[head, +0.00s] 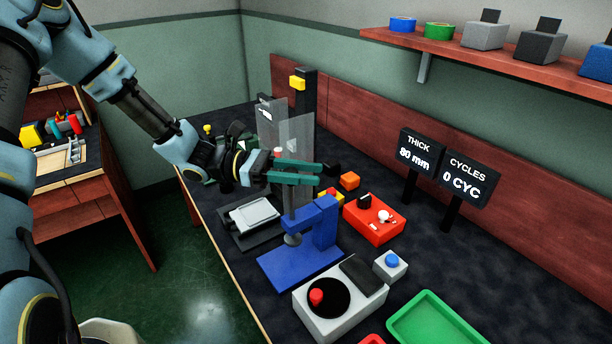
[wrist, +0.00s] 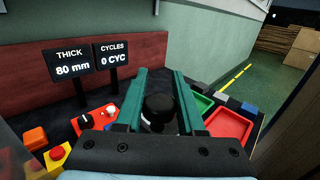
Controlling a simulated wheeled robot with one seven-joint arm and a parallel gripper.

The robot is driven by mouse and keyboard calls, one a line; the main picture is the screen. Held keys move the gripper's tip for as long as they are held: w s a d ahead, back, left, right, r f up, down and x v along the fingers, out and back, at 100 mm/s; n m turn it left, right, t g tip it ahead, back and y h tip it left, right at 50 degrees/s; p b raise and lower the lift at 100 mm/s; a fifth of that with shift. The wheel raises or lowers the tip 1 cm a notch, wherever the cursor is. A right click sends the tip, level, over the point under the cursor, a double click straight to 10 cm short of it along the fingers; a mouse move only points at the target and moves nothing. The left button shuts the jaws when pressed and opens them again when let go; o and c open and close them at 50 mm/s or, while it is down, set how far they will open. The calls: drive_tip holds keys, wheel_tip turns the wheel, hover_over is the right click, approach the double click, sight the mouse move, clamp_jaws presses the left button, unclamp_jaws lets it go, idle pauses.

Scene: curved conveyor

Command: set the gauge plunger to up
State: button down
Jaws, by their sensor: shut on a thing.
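The blue gauge stand (head: 318,232) is on the dark bench, with a grey plunger foot (head: 291,239) low over its base. Whether the foot touches the base is hard to tell. The grey plunger rod (head: 289,198) runs up to my gripper (head: 318,173), whose teal fingers are above the gauge. In the wrist view, my gripper (wrist: 161,72) is shut on the black plunger knob (wrist: 160,110), between the two fingers. In the head view the fingers hide the knob. The THICK display (head: 417,155) reads 80 mm.
A clear panel (head: 299,140) stands just behind my gripper. The red box with knobs (head: 375,220), a grey box with a black disc (head: 345,310), a blue button (head: 391,261) and a green tray (head: 437,320) lie to the right. The CYCLES display (head: 467,178) reads 0 CYC.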

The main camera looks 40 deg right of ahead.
drive_tip(key=c, duration=0.5)
unclamp_jaws()
drive_tip(key=b+v, duration=0.3)
drive_tip(key=v, duration=0.7)
drive_tip(key=shift+w+a+b, duration=0.25)
drive_tip(key=shift+w+b, duration=0.1)
drive_tip(key=shift+b, duration=0.05)
drive_tip(key=shift+f, duration=0.1)
